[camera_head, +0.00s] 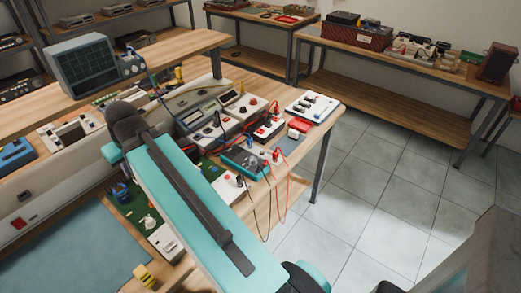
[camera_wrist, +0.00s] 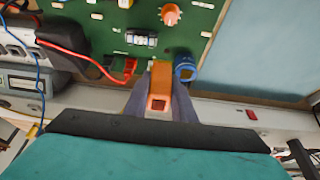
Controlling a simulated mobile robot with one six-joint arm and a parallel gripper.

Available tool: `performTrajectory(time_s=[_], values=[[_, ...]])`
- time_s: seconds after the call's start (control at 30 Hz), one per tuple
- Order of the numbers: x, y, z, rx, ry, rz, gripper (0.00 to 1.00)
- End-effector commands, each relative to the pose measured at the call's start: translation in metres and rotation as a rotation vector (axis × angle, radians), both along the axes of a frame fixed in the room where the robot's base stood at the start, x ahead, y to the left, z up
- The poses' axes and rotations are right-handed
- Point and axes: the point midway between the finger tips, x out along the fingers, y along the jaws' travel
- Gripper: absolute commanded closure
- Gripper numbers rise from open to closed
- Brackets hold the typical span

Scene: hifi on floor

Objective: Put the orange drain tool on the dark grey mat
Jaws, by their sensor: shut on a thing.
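The orange drain tool (camera_wrist: 160,78) is between the fingers of my gripper (camera_wrist: 160,98) in the wrist view. My gripper is shut on it, over the edge of a green circuit board. In the head view my arm hides my gripper and the tool. A small grey mat (camera_head: 289,143) lies on the bench right of the instruments, near a red and white block, and may be the dark grey mat. A larger blue-grey mat (camera_head: 70,245) lies at the lower left. It also appears at the right of the wrist view (camera_wrist: 265,45).
The green circuit board (camera_head: 136,208) carries a blue capacitor (camera_wrist: 185,69) close beside my gripper. Bench instruments (camera_head: 215,112), a teal meter (camera_head: 243,161) and red and black cables (camera_head: 275,195) crowd the bench. The tiled floor (camera_head: 370,190) at right is clear.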

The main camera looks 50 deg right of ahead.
Motion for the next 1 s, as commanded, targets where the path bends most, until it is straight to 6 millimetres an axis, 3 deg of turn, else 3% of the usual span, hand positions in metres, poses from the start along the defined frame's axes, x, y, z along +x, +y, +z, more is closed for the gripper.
performTrajectory(time_s=[0.1,0.57,1.0], values=[[-0.006,-0.031,-0.006,0.001,0.002,-0.009,0.98],[-0.043,-0.135,-0.021,0.005,0.006,-0.013,0.98],[-0.098,-0.224,-0.034,0.008,0.005,-0.014,0.98]])
